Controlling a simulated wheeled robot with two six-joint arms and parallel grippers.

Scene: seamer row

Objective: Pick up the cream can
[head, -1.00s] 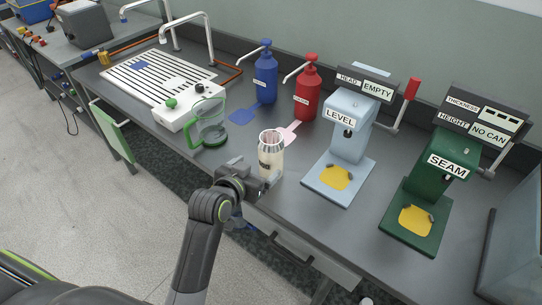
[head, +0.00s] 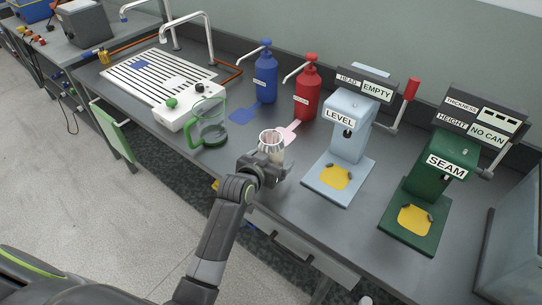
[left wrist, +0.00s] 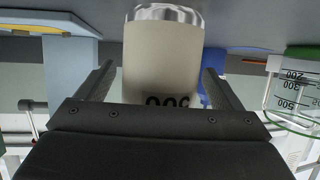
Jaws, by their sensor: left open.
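The cream can (head: 270,139) stands on the grey bench, with its silver ribbed top showing in the head view. My left gripper (head: 272,168) is in front of it and hides most of its body there. In the left wrist view the cream can (left wrist: 162,55) appears between the two fingers of my left gripper (left wrist: 158,78), with gaps on both sides. That gripper is open. Part of a dark printed label shows low on the can in that view. My right gripper is not in view.
A green-handled clear jug (head: 209,133) stands left of the can. Blue (head: 265,76) and red (head: 306,90) pump bottles stand behind it. The light-blue LEVEL machine (head: 347,140) and green SEAM machine (head: 428,185) stand to the right.

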